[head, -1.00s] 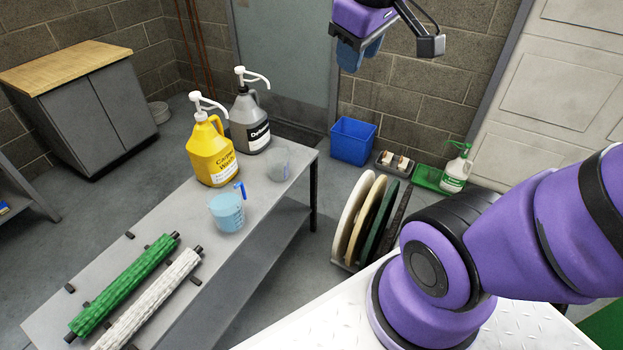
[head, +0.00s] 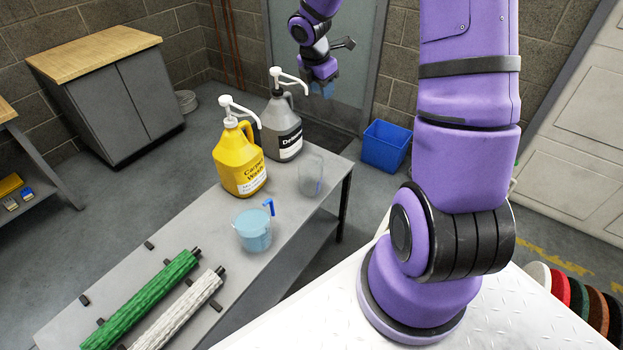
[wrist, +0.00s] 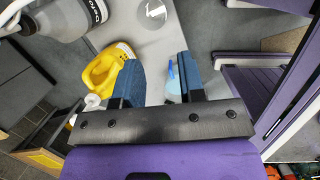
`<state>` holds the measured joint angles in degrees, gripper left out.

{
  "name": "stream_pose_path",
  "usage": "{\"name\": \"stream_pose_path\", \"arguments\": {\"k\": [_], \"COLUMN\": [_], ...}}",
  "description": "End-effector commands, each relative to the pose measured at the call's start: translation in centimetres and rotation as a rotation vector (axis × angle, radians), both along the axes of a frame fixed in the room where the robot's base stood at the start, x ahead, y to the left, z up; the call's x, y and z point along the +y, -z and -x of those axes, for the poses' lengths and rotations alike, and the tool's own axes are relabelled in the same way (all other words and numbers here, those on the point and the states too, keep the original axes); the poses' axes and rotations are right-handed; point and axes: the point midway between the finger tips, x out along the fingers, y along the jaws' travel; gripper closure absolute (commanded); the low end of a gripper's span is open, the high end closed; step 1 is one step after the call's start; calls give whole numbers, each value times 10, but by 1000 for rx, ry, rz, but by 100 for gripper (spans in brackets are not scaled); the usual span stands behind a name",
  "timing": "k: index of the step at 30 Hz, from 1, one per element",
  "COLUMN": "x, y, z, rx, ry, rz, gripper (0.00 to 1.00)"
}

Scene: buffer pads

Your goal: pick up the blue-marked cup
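A clear measuring cup with a blue handle and blue contents (head: 253,230) stands upright on the grey bench. In the wrist view this cup (wrist: 172,86) shows partly, behind my right-hand finger. A second clear cup without blue (head: 311,176) stands farther back near the bench's far end; it also shows at the top of the wrist view (wrist: 152,13). My gripper (head: 323,88) hangs high beyond the bench's far end, well apart from both cups. In the wrist view my gripper (wrist: 158,68) has its two blue fingers spread with nothing between them.
A yellow carpet-wash jug (head: 238,165) and a grey pump jug (head: 282,130) stand beside the cups. Green (head: 140,300) and white (head: 178,312) rollers lie at the bench's near end. A blue bin (head: 384,147) is on the floor.

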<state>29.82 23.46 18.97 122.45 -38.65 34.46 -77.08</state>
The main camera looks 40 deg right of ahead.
Motion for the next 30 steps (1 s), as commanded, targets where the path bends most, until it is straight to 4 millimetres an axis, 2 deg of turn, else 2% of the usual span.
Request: {"name": "stream_pose_path", "arguments": {"k": [1,6,12,18,22,30], "x": [-7,-25,-39,-45,-45,-44], "y": [22,86,164,227,250,273], "z": [-5,-20,-29,-30,-30,-31], "rx": [29,96,134,129,118,110], "ry": [-59,-282,-539,-745,-825,-871], "rz": [-17,-67,-145,-211,-236,-247], "gripper": [63,63,63,63,63,63]}}
